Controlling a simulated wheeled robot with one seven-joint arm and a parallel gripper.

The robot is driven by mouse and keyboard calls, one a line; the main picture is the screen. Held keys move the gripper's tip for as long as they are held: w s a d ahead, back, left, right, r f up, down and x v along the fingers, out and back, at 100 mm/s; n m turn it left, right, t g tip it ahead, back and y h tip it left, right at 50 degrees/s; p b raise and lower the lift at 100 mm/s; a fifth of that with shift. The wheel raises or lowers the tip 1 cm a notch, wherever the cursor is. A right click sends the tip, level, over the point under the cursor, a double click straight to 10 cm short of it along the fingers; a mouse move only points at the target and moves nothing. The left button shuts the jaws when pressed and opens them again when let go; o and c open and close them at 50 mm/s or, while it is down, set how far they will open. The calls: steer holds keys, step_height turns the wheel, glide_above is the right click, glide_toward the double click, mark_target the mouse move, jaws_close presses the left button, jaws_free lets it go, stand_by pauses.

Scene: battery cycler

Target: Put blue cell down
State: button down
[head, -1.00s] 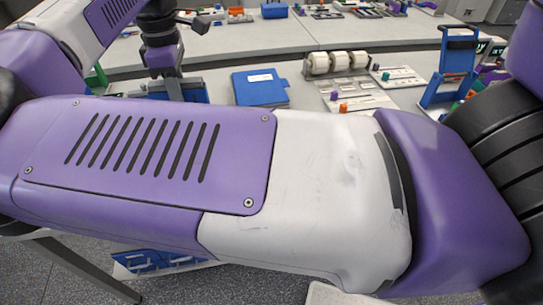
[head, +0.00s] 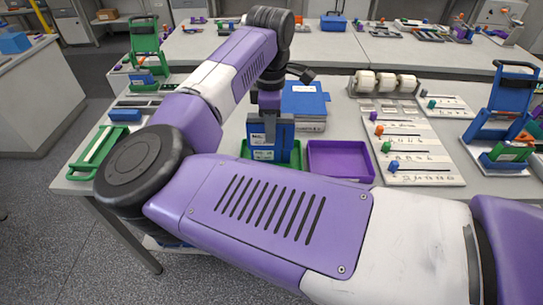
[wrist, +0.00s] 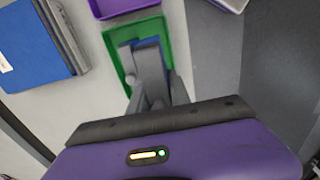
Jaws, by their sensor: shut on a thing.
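My gripper (head: 270,122) points down over the near side of the table and is shut on the blue cell (head: 264,154). The cell is an upright blue slab with pale labels low on its face. A green tray (head: 296,160) lies around and below the cell. In the wrist view, my gripper's grey fingers (wrist: 158,92) hold the blue cell (wrist: 126,62) within the outline of the green tray (wrist: 109,40). The fingers hide part of the cell. I cannot tell whether its bottom touches the tray floor.
A purple tray (head: 341,172) lies just right of the green one. A blue binder (head: 305,100) on a stack is behind. A board with coloured knobs (head: 415,152) and a blue stand (head: 500,118) are farther right. A green-handled frame (head: 98,150) lies left.

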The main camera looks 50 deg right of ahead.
step_height(320, 180, down, 11)
steer(key=shift+w+f+p, duration=0.1)
steer(key=shift+p, duration=0.85)
steer(key=shift+f, duration=0.15)
steer(key=c, duration=1.5)
jaws_free()
steer(key=shift+r, duration=0.2)
